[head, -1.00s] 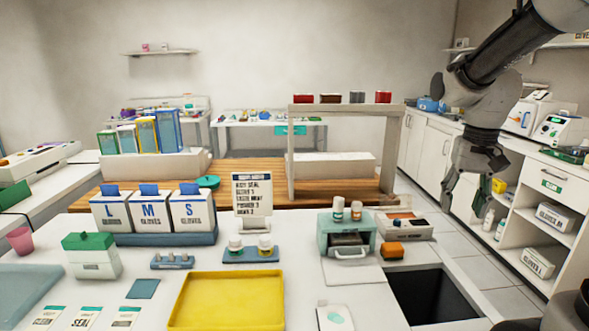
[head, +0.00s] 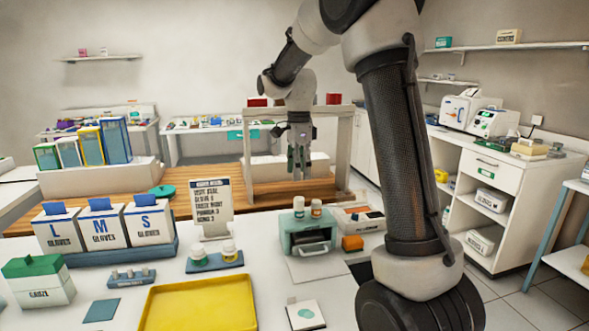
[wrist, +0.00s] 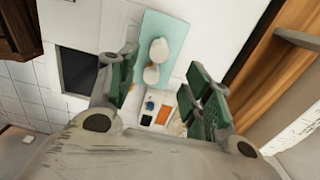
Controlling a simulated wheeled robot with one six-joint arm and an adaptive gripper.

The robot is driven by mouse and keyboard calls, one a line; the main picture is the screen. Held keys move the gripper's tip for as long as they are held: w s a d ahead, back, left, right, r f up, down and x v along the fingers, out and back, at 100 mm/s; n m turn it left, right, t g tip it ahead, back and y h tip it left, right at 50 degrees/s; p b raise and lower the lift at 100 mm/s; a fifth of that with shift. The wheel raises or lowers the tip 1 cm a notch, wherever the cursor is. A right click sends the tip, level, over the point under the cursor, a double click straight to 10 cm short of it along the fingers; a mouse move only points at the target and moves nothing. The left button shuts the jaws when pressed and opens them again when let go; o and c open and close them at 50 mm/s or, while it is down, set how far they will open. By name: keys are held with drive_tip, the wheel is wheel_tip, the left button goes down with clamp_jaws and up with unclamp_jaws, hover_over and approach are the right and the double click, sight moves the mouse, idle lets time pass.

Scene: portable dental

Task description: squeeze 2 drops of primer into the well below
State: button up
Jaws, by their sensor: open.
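Two small white-capped bottles with orange-brown labels, the left one (head: 299,206) and the right one (head: 316,208), stand upright on a teal box (head: 290,238). I cannot read which holds primer. My gripper (head: 299,168) points down above and behind them, open and empty. In the wrist view, two white caps (wrist: 159,50) (wrist: 151,75) on the teal top (wrist: 178,34) show between the spread green-padded fingers (wrist: 163,88), apart from both. Two more bottles (head: 198,258) (head: 229,253) stand in a blue holder (head: 215,265). A small blue strip (head: 130,280), perhaps with wells, lies left.
A text sign (head: 211,205) stands left of the teal box. A yellow tray (head: 200,305) lies in front.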

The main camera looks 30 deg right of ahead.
sight(299, 198)
wheel_tip(299, 198, down, 12)
drive_tip(key=shift+d, duration=0.1)
drive_tip(key=shift+c, duration=0.2)
drive_tip(key=c, duration=0.7)
drive_tip(key=shift+o, duration=0.2)
drive_tip(key=o, duration=0.5)
